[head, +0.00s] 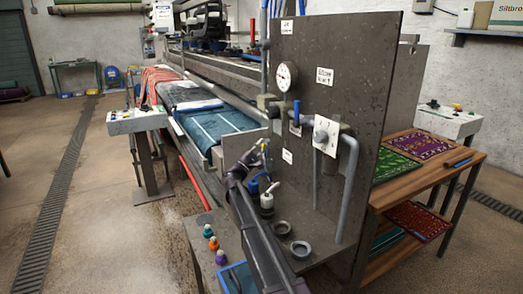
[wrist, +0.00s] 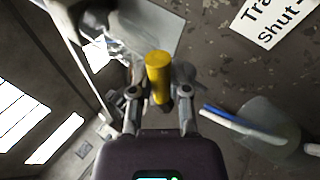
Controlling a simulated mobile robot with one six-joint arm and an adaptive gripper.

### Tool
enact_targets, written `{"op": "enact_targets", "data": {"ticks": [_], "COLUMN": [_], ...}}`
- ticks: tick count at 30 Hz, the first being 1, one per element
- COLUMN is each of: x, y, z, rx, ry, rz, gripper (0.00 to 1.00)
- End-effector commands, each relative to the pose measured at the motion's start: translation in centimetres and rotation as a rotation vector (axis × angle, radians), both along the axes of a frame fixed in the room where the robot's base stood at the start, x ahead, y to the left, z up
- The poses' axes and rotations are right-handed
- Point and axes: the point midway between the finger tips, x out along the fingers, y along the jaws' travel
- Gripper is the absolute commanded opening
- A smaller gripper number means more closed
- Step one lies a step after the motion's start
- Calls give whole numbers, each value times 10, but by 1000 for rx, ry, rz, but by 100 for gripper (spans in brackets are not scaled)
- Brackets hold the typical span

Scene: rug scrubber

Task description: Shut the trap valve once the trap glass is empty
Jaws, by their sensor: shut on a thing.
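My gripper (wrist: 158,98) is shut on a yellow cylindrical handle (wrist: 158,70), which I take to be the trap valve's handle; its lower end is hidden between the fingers. In the head view my gripper (head: 263,151) is small, in front of the grey panel, with a bit of yellow at its tip. A white label (wrist: 268,18) beginning "Tra" and "Shut-" is on the panel in the wrist view. A clear rounded piece (wrist: 268,130) sits at lower right there, and another glassy shape lies behind the handle. I cannot tell which is the trap glass or whether it holds liquid.
The grey panel (head: 350,60) carries a gauge (head: 286,76), pipes and labels. A wooden table (head: 402,160) with rugs is at right. Open floor lies at left.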

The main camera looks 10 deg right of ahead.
Motion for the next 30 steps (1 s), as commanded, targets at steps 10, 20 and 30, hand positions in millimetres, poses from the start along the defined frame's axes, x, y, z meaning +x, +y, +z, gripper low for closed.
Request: {"op": "enact_targets", "data": {"ticks": [10,20,30], "x": [2,0,0], "y": [0,-1,-1], "z": [-9,-10,-10], "rx": [63,78,79], "ry": [-198,-245,-243], "rz": [2,2,2], "gripper": [0,0,46]}}
